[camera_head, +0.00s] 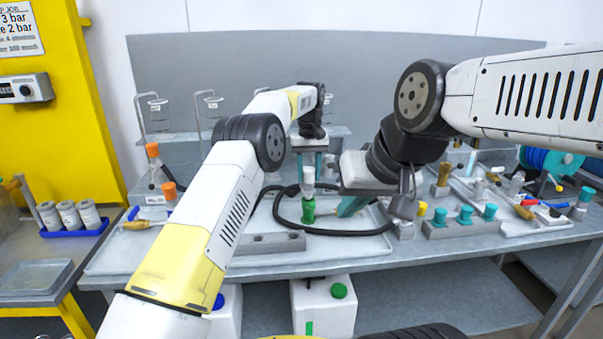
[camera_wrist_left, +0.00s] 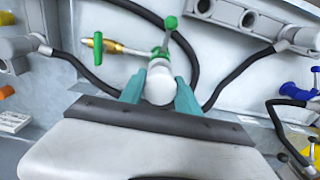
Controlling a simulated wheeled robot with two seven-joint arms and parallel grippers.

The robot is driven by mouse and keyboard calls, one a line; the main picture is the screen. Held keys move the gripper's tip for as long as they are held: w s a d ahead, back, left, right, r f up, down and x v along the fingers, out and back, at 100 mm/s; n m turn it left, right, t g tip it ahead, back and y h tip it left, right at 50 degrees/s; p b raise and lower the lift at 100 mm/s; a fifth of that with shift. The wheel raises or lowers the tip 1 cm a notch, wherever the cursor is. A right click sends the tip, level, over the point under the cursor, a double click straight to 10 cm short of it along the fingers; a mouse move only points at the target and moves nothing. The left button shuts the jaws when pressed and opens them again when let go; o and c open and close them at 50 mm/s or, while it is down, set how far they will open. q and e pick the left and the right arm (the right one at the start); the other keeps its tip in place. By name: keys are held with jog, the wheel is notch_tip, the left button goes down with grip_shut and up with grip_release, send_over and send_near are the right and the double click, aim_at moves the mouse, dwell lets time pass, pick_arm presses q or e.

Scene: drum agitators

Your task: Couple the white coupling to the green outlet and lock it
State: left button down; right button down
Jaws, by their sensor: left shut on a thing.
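In the head view my left gripper (camera_head: 309,166) points down over the bench, its teal fingers around the white coupling (camera_head: 308,175). The left wrist view shows the round white coupling (camera_wrist_left: 160,84) between both fingers. The green outlet (camera_head: 308,210) stands upright directly below the coupling in the head view. In the left wrist view, green parts with a lever (camera_wrist_left: 170,23) and a brass fitting (camera_wrist_left: 112,47) show just beyond the coupling. I cannot tell whether the coupling is seated. My right gripper (camera_head: 345,208) is low, just right of the outlet; its jaw opening is unclear.
A black hose (camera_head: 345,233) loops on the bench tray around the outlet. A grey block (camera_head: 262,243) lies at the front left. Several teal-topped fittings (camera_head: 465,214) stand in a rack at right. White containers (camera_head: 322,305) stand below the bench.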

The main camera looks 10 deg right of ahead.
pick_arm(q)
jog(key=shift+f, duration=1.1)
jog(key=shift+f, duration=0.35)
dwell(0.4)
jog(key=c, duration=0.8)
grip_release()
jog(key=shift+c, duration=0.4)
